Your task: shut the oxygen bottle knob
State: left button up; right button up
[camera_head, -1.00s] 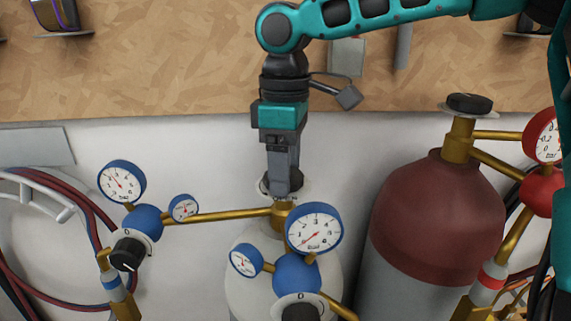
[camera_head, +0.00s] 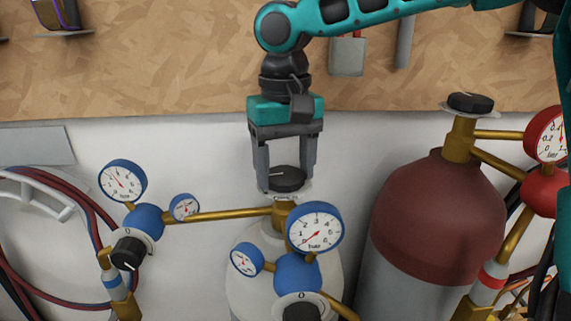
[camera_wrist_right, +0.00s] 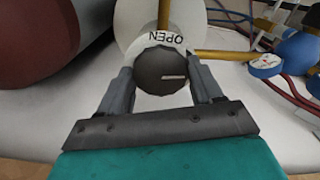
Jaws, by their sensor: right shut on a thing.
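The oxygen bottle (camera_head: 243,275) is the pale cylinder at the lower middle of the head view, with blue-rimmed gauges on its brass fittings. Its black round knob (camera_head: 287,179) is on top, with a white mark line and a pale disc beneath it. My right gripper (camera_head: 285,184) comes down from above, one finger on each side of the knob, shut on it. My left gripper is in neither view.
A dark red gas bottle (camera_head: 438,220) with its own black knob (camera_head: 470,102) stands to the right. A blue regulator (camera_head: 143,222) with a black knob is on the left, joined by a brass pipe. Hoses hang at the far left.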

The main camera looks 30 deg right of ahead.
aim_at(282, 173)
jog(key=m, duration=0.5)
jog(key=shift+m, duration=0.3)
jog(key=m, duration=0.4)
jog(key=shift+w+a+r, duration=0.1)
jog(key=shift+w, duration=0.05)
jog(key=m, duration=0.5)
jog(key=shift+m, duration=0.4)
jog(key=shift+w+m, duration=0.1)
jog(key=shift+m, duration=2.2)
jog(key=o, duration=1.1)
jog(key=shift+c, duration=0.2)
notch_tip(282, 173, up, 13)
